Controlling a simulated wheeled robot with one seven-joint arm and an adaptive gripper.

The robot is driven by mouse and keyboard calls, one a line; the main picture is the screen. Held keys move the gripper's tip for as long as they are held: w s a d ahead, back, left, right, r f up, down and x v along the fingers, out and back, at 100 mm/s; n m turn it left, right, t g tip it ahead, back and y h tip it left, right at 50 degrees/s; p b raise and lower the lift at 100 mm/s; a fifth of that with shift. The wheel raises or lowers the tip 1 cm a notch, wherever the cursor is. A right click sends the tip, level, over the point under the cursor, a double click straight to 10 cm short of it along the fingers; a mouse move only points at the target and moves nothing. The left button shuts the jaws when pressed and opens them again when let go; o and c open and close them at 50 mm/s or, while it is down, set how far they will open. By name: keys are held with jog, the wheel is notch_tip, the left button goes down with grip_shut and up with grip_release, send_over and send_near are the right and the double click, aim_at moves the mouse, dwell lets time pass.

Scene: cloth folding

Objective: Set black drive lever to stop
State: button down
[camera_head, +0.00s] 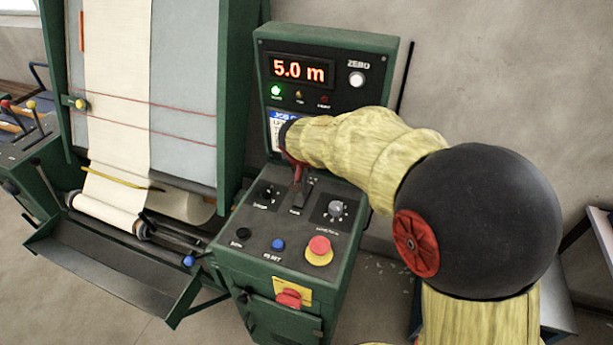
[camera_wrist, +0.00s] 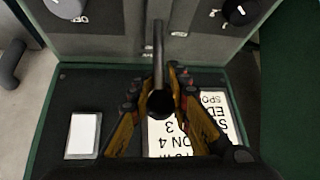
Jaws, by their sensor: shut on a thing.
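The black drive lever (camera_wrist: 159,60) stands out from the sloped panel in the wrist view, its round dark knob (camera_wrist: 160,104) toward the camera. My gripper (camera_wrist: 158,88) has its yellow and black fingers on both sides of the lever, shut on it near the knob. In the head view my gripper (camera_head: 296,168) reaches down to the middle of the green console (camera_head: 228,265). There the lever is mostly hidden behind my gripper and wrist, so its exact setting cannot be read. A display (camera_head: 299,69) shows 5.0 m, and a green lamp (camera_head: 276,91) is lit.
Around the lever are a left knob (camera_head: 268,192), a right knob (camera_head: 336,208), a blue button (camera_head: 278,244) and a red mushroom button (camera_head: 319,246). A white label (camera_wrist: 213,108) lies behind my fingers. A cloth machine (camera_head: 122,110) stands close on the left.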

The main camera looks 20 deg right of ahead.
jog(key=shift+s+a+b, duration=0.75)
jog(key=shift+b, duration=0.45)
jog(key=shift+s+a+r, duration=0.15)
jog(key=shift+s, duration=0.05)
jog(key=c, duration=1.5)
grip_release()
jog(key=shift+c, duration=0.2)
jog(key=v, duration=1.2)
